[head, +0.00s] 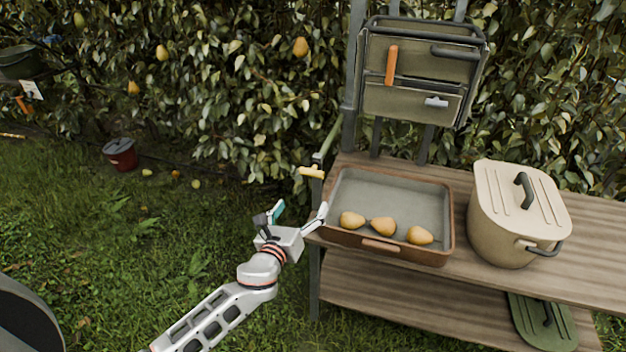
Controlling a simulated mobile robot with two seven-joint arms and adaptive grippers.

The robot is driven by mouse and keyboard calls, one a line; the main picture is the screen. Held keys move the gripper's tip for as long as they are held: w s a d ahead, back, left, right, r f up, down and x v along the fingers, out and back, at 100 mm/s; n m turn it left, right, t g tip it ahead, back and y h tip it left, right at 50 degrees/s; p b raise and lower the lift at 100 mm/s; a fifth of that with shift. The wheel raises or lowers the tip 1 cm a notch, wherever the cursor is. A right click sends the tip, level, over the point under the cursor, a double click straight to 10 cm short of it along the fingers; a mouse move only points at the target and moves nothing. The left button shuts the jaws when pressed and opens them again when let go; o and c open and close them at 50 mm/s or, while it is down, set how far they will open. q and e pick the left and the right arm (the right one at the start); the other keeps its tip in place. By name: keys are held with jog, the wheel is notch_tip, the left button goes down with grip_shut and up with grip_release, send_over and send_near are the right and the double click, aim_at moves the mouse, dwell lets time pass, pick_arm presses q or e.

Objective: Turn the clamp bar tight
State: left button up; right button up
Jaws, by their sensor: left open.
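A short yellow bar (311,173), which looks like the clamp bar, sits across a grey upright at the left end of the wooden bench. It lies roughly level in the picture. How tight it is cannot be told from here. My left gripper (300,211) is open and empty, with its fingers spread and pointing up. It is below the yellow bar in the picture, apart from it, just left of the tray's near left corner. My right gripper is not in view.
A brown-rimmed tray (448,215) with three pears stands on the bench (585,235), beside a lidded cream bin (500,232). A green tool bag (415,75) hangs behind. A red bucket (121,155) stands on the grass. Pears hang in the hedge. Open grass lies left of the bench.

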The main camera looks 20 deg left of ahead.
aim_at(312, 170)
pick_arm(q)
jog(key=shift+w+a+r+m+t+b, duration=0.1)
jog(key=shift+w+r+m+t+b, duration=0.4)
jog(key=shift+w, duration=1.45)
jog(key=shift+w+a+r+m+g+b, duration=0.15)
jog(key=shift+w+r+m, duration=0.7)
jog(key=shift+w, duration=1.05)
jog(key=shift+w+a+r+m+t+b, duration=0.1)
jog(key=shift+w+r+m+t+b, duration=0.25)
jog(key=shift+w+m, duration=1.1)
jog(key=shift+w+n, duration=0.45)
jog(key=shift+n, duration=0.05)
jog(key=c, duration=1.1)
